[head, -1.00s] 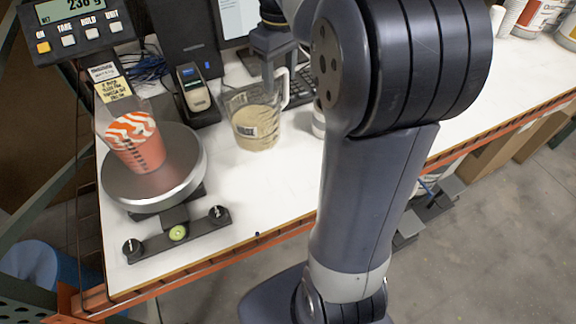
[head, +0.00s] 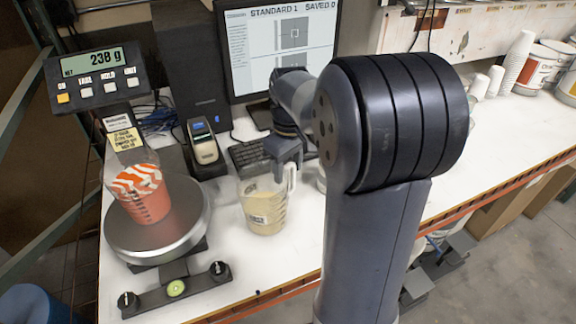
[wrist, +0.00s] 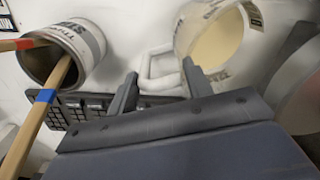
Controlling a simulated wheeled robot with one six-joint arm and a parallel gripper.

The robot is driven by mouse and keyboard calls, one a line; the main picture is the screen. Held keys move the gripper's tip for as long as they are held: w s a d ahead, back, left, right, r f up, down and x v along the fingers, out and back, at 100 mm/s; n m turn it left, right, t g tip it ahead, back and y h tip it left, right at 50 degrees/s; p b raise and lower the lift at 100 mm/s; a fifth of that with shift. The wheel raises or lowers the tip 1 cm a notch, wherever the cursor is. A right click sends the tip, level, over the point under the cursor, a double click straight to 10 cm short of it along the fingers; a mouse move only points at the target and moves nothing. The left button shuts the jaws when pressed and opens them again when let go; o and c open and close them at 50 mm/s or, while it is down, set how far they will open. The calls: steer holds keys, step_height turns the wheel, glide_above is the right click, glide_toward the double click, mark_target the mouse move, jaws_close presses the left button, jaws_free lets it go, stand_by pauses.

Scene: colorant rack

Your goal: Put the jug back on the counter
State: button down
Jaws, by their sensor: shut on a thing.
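The clear jug (head: 265,210) holds a cream-coloured content and has a dark label on its side. It is upright, low over the white counter (head: 225,272), right of the scale; I cannot tell whether its base touches. My gripper (head: 284,152) is shut on the jug's handle, at its right side. In the wrist view the jug (wrist: 212,40) is at the upper right, and its handle (wrist: 160,66) lies between the fingers of my gripper (wrist: 160,88).
An orange-and-white cup (head: 145,203) stands on the round scale pan (head: 122,240) at left; the display (head: 93,62) reads 238 g. A handheld device (head: 203,143), keyboard (head: 247,156) and monitor (head: 280,40) stand behind. A can with sticks (wrist: 85,42) shows in the wrist view.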

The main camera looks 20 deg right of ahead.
steer(key=c, duration=0.7)
jaws_free()
steer(key=shift+f, duration=0.1)
steer(key=shift+o, duration=0.2)
step_height(320, 180, up, 12)
steer(key=shift+d, duration=0.15)
